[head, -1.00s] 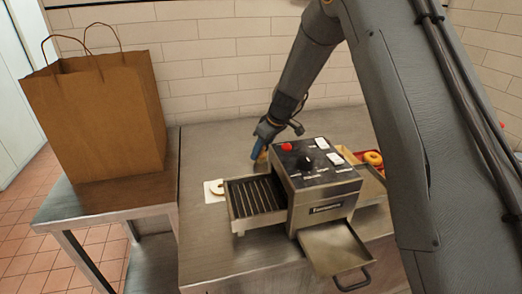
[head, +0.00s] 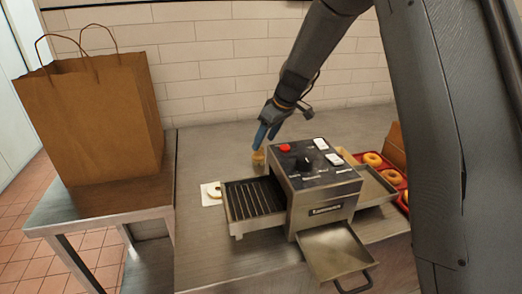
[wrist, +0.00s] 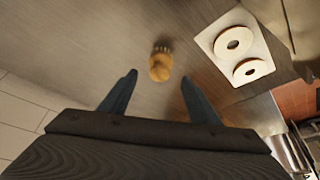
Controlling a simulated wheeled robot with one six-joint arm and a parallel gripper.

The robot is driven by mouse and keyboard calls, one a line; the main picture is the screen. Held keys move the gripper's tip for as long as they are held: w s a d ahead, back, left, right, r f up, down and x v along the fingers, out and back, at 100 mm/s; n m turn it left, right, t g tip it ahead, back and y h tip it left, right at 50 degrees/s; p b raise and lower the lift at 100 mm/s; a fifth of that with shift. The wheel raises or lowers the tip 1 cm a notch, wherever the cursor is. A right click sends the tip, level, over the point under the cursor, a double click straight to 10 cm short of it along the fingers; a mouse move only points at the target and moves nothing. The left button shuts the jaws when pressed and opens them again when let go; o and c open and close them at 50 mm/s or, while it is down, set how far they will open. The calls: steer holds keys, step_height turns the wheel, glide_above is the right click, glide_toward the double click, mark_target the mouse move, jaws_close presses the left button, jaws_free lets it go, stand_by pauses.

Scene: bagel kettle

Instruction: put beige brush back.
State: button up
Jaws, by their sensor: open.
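The beige brush (head: 258,155) stands on the steel table behind the toaster's left end, its lower part showing below my gripper. In the wrist view the brush (wrist: 160,65) is seen from above, with its bristles toward the top of the picture. My gripper (head: 267,133) is open with blue fingers. In the wrist view its fingertips (wrist: 158,76) are spread wide to either side of the brush's near end, with clear gaps and no contact visible.
A conveyor toaster (head: 315,185) stands in front of the brush. A white board with bagel halves (wrist: 240,52) lies close by. A red tray with bagels (head: 405,195) is at the right. A paper bag (head: 90,125) stands on the left table. Bare table lies behind the toaster.

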steer(key=shift+b+v, duration=0.45)
steer(key=shift+v, duration=2)
